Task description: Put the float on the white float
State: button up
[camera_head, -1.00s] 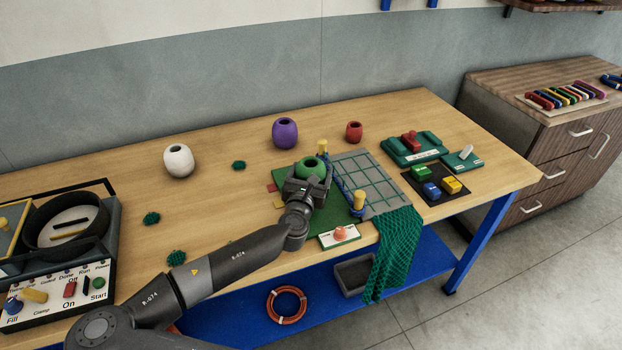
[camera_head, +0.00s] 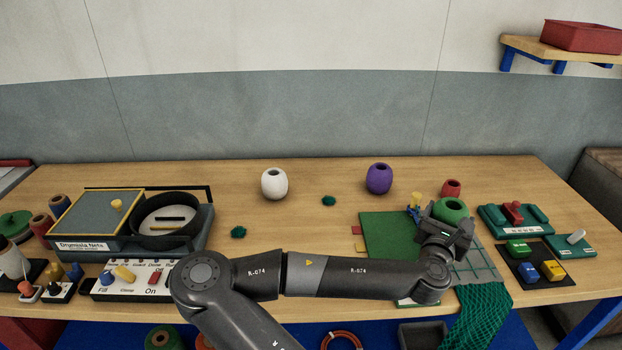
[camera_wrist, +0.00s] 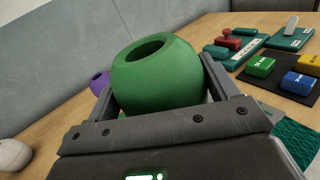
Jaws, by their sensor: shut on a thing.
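My gripper (camera_head: 447,222) is shut on a green float (camera_head: 451,209), a round barrel shape with a hole in its top. In the wrist view the green float (camera_wrist: 157,78) sits upright between the two fingers of my gripper (camera_wrist: 160,105). In the head view it is held over the right part of the table, above the green mat and net. The white float (camera_head: 274,184) stands upright and apart on the table, left of my gripper and farther back. Part of the white float (camera_wrist: 14,154) shows at the left edge of the wrist view.
A purple float (camera_head: 379,179) stands between the white float and my gripper. A small red float (camera_head: 451,188) stands behind my gripper. Green net scraps (camera_head: 329,201) lie near the white float. A machine with a round drum (camera_head: 165,218) stands at the left. Coloured blocks (camera_head: 553,271) lie at the right.

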jog(key=w+a+f+n+t+y, duration=0.1)
jog(key=w+a+f+n+y, duration=0.15)
jog(key=w+a, duration=0.5)
jog(key=w+a+f+n+t+y, duration=0.25)
jog(key=w+a+y, duration=0.2)
jog(key=w, duration=0.65)
jog(key=w+a+r+n+y, duration=0.25)
jog(key=w+a+r, duration=0.35)
jog(key=a, duration=0.4)
jog(key=w+a+r+n+y, duration=0.1)
jog(key=w+a+r+y, duration=0.35)
jog(key=a+r, duration=0.45)
send_over(274, 172)
notch_tip(274, 172, down, 8)
jog(key=shift+f+g+h, duration=0.4)
jog(key=shift+f+g, duration=0.05)
jog(key=shift+f, duration=1.45)
jog(key=shift+f, duration=0.15)
jog(key=o, duration=1.1)
